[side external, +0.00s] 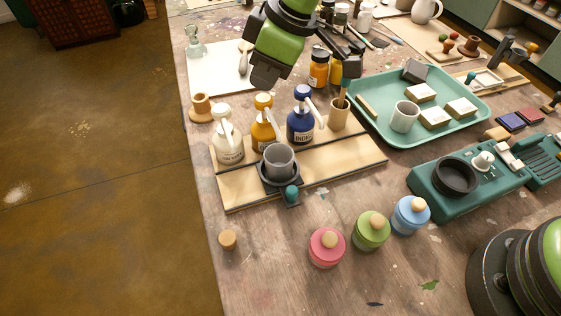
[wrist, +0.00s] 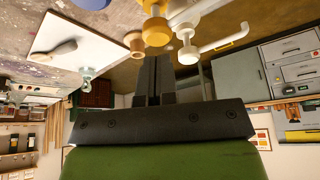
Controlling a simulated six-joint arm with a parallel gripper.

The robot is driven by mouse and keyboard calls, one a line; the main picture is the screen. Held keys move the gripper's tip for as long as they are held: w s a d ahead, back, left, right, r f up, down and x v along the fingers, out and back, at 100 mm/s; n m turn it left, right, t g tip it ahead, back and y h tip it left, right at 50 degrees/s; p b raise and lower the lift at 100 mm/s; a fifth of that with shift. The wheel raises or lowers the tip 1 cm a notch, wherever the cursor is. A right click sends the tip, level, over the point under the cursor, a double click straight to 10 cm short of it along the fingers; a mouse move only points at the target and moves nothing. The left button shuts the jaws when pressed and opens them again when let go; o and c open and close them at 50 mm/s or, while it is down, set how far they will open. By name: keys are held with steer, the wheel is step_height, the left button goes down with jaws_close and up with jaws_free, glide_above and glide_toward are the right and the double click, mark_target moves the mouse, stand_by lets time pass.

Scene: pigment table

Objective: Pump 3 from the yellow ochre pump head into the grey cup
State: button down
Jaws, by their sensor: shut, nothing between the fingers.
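The yellow ochre bottle (side external: 264,134) stands in the middle of a row of three pump bottles. Its yellow pump head (side external: 263,101) is up, with a white spout pointing toward the front right. The grey cup (side external: 279,161) stands upright in a dark holder in front of the bottles; its inside is too small to read. My gripper (side external: 264,84) is shut and empty, just above the yellow pump head. In the wrist view my fingers (wrist: 154,62) are together, close to the yellow pump head (wrist: 157,31); I cannot tell whether they touch it.
A white bottle (side external: 228,142) stands left of the ochre one and an indigo bottle (side external: 301,127) right of it, all on a wooden board (side external: 345,164). A wooden cup (side external: 340,114) and a green tray (side external: 377,127) with a paler cup lie further right. Lidded jars (side external: 371,231) stand in front.

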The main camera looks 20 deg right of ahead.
mark_target(262, 97)
steer(key=shift+f, duration=0.15)
steer(key=shift+f, duration=1.4)
steer(key=shift+r, duration=1.55)
steer(key=shift+f, duration=0.1)
steer(key=shift+f, duration=1.5)
steer(key=shift+r, duration=1.6)
